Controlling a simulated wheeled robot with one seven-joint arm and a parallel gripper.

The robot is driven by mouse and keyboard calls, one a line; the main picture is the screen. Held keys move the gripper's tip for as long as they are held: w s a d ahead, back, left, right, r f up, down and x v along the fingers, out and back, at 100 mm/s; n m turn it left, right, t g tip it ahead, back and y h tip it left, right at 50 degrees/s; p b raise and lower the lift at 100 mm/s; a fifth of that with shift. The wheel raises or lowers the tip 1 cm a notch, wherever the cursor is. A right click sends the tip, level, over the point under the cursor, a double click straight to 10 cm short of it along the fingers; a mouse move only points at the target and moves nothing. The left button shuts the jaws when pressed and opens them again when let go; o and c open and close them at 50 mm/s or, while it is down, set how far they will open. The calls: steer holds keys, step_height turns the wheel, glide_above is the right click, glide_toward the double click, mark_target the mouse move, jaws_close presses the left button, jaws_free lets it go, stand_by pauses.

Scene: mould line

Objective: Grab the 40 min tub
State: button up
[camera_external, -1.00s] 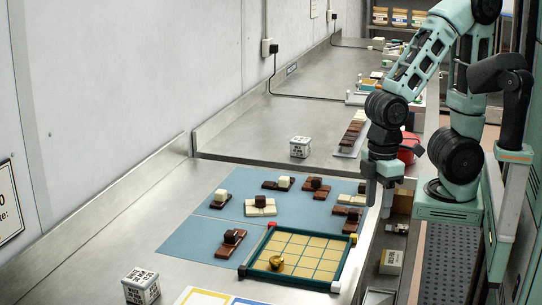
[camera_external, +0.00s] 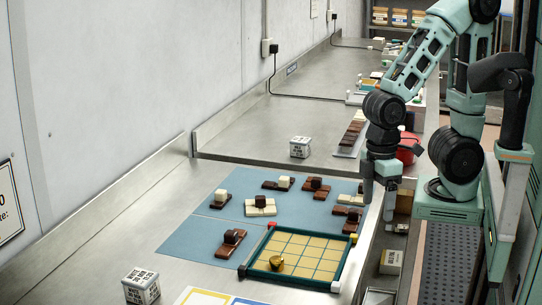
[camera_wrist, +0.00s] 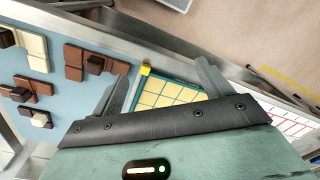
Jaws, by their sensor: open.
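My gripper (camera_external: 379,198) hangs fingers-down at the right edge of the near counter, beyond the tray. It is open and empty. In the wrist view my gripper (camera_wrist: 163,82) shows its two fingers apart, with part of the tray behind. Several tubs with white labels stand on a shelf at the far back, among them a left tub (camera_external: 379,16), a middle tub (camera_external: 399,17) and a right tub (camera_external: 418,18). Their labels are too small to read, so I cannot tell which is the 40 min tub. My gripper is far from them.
A green-framed tray (camera_external: 345,262) with yellow squares holds a gold piece (camera_external: 276,262). Brown and cream blocks lie on a blue mat (camera_external: 190,238). White printed cubes stand near (camera_external: 141,286) and farther back (camera_external: 299,147). A labelled box (camera_external: 391,262) sits below the counter.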

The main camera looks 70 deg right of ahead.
steer(key=w+d+r+m+t+y+p, duration=0.1)
steer(key=w+d+m+y+p, duration=0.2)
steer(key=w+d+m+y, duration=0.55)
steer(key=w+d+r+m+y+p, duration=0.15)
steer(key=w+m+p, duration=0.35)
steer(key=m, duration=0.8)
steer(key=m+t+h+p, duration=0.8)
steer(key=m+t+h, duration=0.45)
steer(key=m, duration=1.05)
glide_toward(309, 141)
steer(key=shift+y, duration=0.25)
steer(key=x, duration=0.4)
steer(key=d+x, duration=0.1)
steer(key=x, duration=0.2)
steer(key=shift+a+p+x, duration=0.1)
steer(key=shift+p+x, duration=0.7)
steer(key=shift+x, duration=0.6)
steer(key=shift+a+p+x, duration=0.15)
steer(key=shift+p+x, duration=0.65)
steer(key=shift+x, duration=0.6)
steer(key=c, duration=1.1)
